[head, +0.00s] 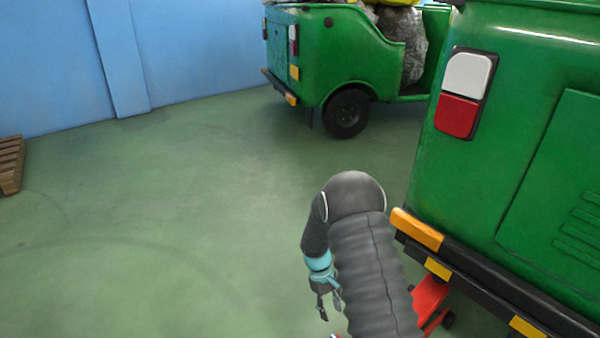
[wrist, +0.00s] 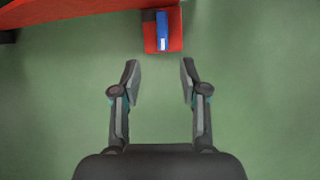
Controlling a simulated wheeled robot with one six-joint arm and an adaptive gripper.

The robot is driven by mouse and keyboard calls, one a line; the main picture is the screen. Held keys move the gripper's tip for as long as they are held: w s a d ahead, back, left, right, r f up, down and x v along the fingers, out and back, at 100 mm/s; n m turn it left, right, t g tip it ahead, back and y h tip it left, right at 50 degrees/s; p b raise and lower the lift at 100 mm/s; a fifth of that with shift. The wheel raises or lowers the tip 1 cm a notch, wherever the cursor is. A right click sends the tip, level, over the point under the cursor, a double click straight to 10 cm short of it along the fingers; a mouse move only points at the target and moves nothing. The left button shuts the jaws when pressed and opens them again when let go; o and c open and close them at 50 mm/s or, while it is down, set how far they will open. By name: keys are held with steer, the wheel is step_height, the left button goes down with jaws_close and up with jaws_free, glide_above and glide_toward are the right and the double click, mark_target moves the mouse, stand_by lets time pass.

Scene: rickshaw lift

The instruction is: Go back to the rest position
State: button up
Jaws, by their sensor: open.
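My gripper (wrist: 158,82) is open and empty in the wrist view, its two fingers apart over the bare green floor. In the head view my gripper (head: 328,303) hangs low at the end of my bent arm, left of the green rickshaw's rear. A red block or platform (wrist: 175,42) with a blue item (wrist: 162,30) on it lies just beyond the fingertips in the wrist view, apart from them. The floor below the gripper is partly hidden by my arm in the head view.
A green rickshaw (head: 530,130) with a black and yellow bumper stands close on the right. A red jack-like object (head: 430,296) is under its rear. Another green rickshaw (head: 345,50) is behind. A wooden pallet (head: 10,165) is at the left edge. The left and middle floor is clear.

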steer(key=s+d+r+m+t+p, duration=0.1)
steer(key=s+r+m+t+p, duration=0.1)
steer(key=s+r, duration=0.7)
steer(key=s+d+r+m+t+y+p, duration=0.1)
steer(key=s+r+t+p, duration=0.3)
steer(key=r, duration=1.9)
steer(key=s+d+r+m+t+y+p, duration=0.1)
steer(key=s+r+m+t+p, duration=0.2)
steer(key=s+r, duration=1.1)
step_height(320, 180, up, 3)
steer(key=shift+f+m, duration=0.1)
steer(key=shift+m, duration=0.2)
steer(key=shift+s, duration=0.1)
